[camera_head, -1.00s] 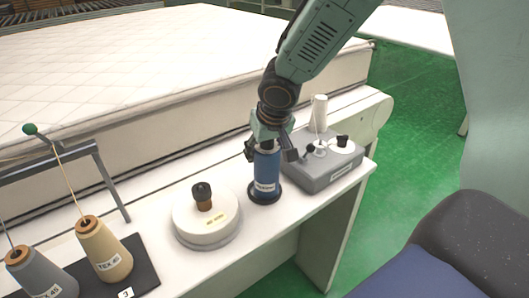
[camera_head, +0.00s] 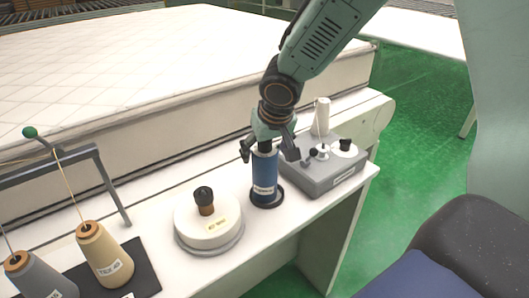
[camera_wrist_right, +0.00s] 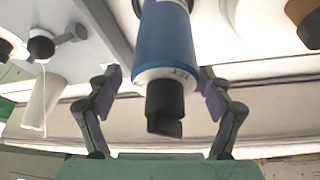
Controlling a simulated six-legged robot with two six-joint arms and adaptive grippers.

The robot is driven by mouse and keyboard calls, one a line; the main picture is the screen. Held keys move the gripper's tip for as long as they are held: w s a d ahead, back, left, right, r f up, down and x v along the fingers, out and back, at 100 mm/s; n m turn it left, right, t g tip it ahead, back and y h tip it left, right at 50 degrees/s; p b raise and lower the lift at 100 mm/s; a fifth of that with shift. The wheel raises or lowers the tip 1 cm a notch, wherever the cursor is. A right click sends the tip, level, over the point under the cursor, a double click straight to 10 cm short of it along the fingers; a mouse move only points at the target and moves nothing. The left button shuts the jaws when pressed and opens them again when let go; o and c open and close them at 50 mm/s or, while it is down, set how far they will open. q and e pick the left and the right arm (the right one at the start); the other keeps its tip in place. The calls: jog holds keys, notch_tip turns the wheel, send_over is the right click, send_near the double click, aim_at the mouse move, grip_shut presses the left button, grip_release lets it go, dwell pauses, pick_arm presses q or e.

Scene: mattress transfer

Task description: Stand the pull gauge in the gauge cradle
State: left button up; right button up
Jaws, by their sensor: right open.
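The pull gauge (camera_head: 264,172) is a blue cylinder with a pale label. It stands close to upright at the black round gauge cradle (camera_head: 279,198) on the white bench, and its foot covers the left and front of the cradle. I cannot tell whether it is fully seated. My right gripper (camera_head: 270,153) is above the gauge with its fingers open on either side of its top. In the right wrist view the gauge (camera_wrist_right: 167,45) shows its black tip between the spread fingers (camera_wrist_right: 163,90), with gaps on both sides. My left gripper is not in view.
A round white device (camera_head: 208,223) with a dark knob stands left of the gauge. A grey box (camera_head: 322,178) with knobs and a white cone stands close on the right. Thread cones (camera_head: 104,254) on a black mat are at lower left. A mattress (camera_head: 130,75) lies behind the bench.

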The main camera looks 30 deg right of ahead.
jog(key=p+v, duration=0.1)
jog(key=v, duration=0.8)
jog(key=shift+r, duration=0.35)
jog(key=shift+s+a+r+p, duration=0.1)
jog(key=shift+s+r+p, duration=0.2)
jog(key=shift+s+r, duration=0.2)
jog(key=shift+w, duration=0.2)
jog(key=shift+s, duration=0.15)
